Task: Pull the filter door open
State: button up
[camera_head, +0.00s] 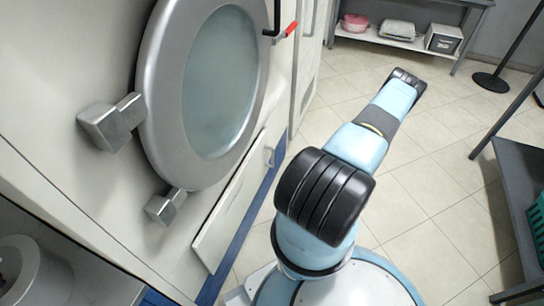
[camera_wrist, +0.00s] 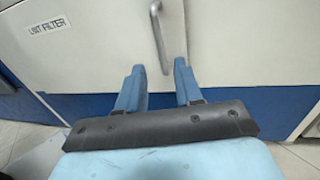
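The filter door (camera_head: 228,212) is a low white panel on the machine's front, below the round glass door. Its metal bar handle (camera_head: 268,157) is at the panel's far end. In the wrist view the handle (camera_wrist: 157,34) stands nearly upright on the white door (camera_wrist: 105,45), which bears a "LINT FILTER" label (camera_wrist: 47,25). My gripper (camera_wrist: 159,66) is open, its two blue fingers apart. The handle's lower end appears between the fingertips; I cannot tell whether they touch it. My gripper is hidden in the head view.
The round glass door (camera_head: 222,80) with metal hinges is above the filter door. A blue base strip (camera_head: 240,235) runs below. Tiled floor (camera_head: 430,175) is free around my arm. A dark table (camera_head: 520,165) with a green basket (camera_head: 538,228) stands at right; a shelf (camera_head: 385,38) is behind.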

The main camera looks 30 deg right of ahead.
send_over(273, 165)
jog(key=shift+w+d, duration=0.1)
jog(key=shift+w, duration=0.3)
grip_shut()
dwell(0.4)
jog(key=shift+d, duration=0.1)
